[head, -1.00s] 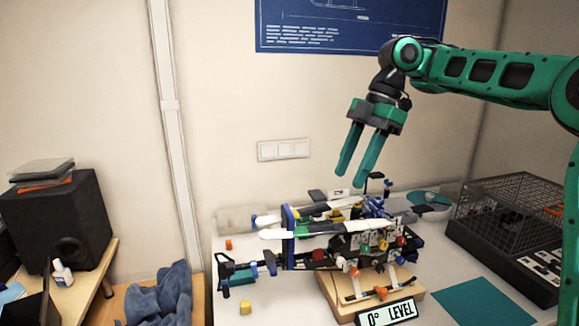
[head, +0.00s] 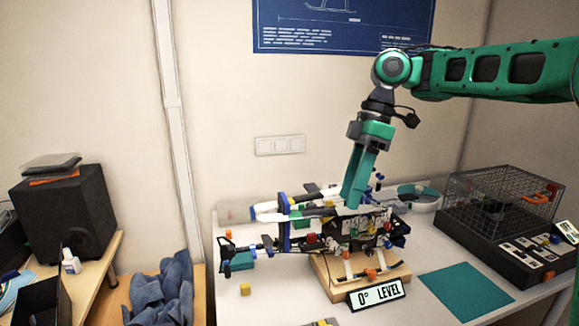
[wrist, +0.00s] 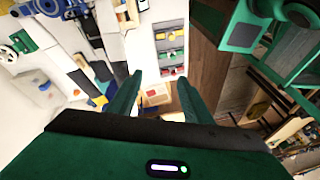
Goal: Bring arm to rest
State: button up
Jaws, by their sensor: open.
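My gripper (head: 357,205) is at the end of the green arm in the head view. It points down, with its fingertips in front of or just above the model on the table; I cannot tell whether they touch it. In the wrist view the two green fingers (wrist: 160,92) stand apart with nothing held between them. The model (head: 310,240), a mix of blue, white and black parts with small coloured blocks, sits on a wooden stand (head: 335,288). My fingers hide part of it.
A "0° LEVEL" display (head: 377,294) stands at the stand's front. A teal mat (head: 466,290) and a black wire cage (head: 500,205) are to the right. A black speaker (head: 68,215) stands far left.

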jog(key=s+d+f+m+h, duration=0.1)
jog(key=s+d+f+m, duration=0.4)
jog(key=s+d+m, duration=0.3)
jog(key=s+d+f+m+t+h, duration=0.1)
jog(key=s+d+f+m, duration=0.5)
jog(key=s+d+m, duration=0.2)
jog(key=s+d+f+m+t+h, duration=0.1)
jog(key=s+d+f+m, duration=0.4)
jog(key=s+d+m, duration=0.3)
jog(key=s+d, duration=0.3)
jog(key=s, duration=0.1)
jog(key=shift+s+d+f, duration=0.2)
jog(key=shift+f, duration=0.15)
jog(key=shift+w+f, duration=0.25)
jog(key=shift+w, duration=0.35)
